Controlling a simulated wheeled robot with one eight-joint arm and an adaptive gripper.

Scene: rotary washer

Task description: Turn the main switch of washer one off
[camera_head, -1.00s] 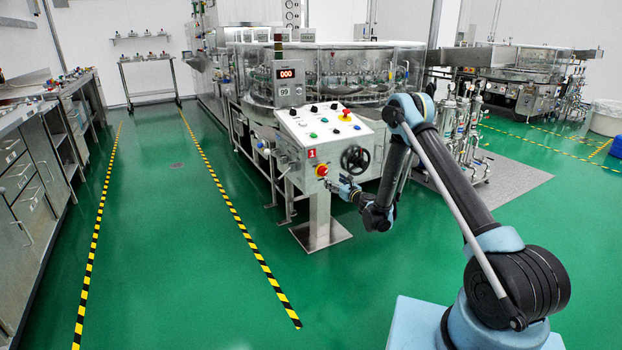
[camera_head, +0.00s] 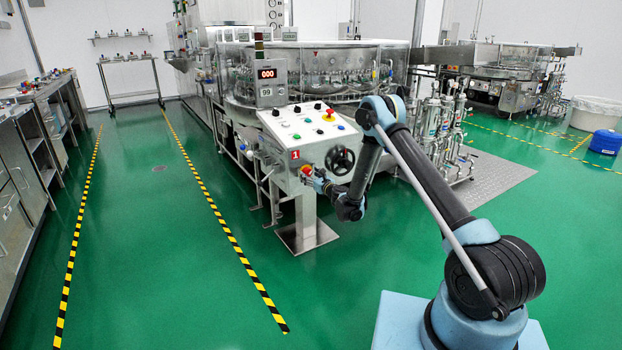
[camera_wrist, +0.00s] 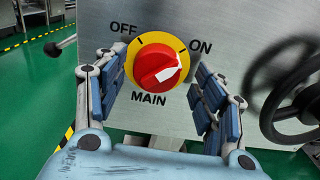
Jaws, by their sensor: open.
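The main switch (camera_wrist: 157,66) is a red rotary knob on a yellow disc, with OFF printed at upper left, ON at upper right and MAIN below. Its white pointer mark points to the upper right, towards ON. My gripper (camera_wrist: 160,88) is open, with one finger on each side of the switch in the wrist view. I cannot tell whether the fingers touch it. In the head view my gripper (camera_head: 318,180) is at the front of the panel, and the switch (camera_head: 306,171) is partly covered by it. A red label "1" (camera_head: 295,155) is just above the switch.
A black handwheel (camera_wrist: 292,92) is right of the switch, close to the right finger. The sloped control panel (camera_head: 285,125) carries several buttons and a red emergency button (camera_head: 328,115). The washer (camera_head: 330,75) stands behind. Green floor (camera_head: 130,270) is clear at left.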

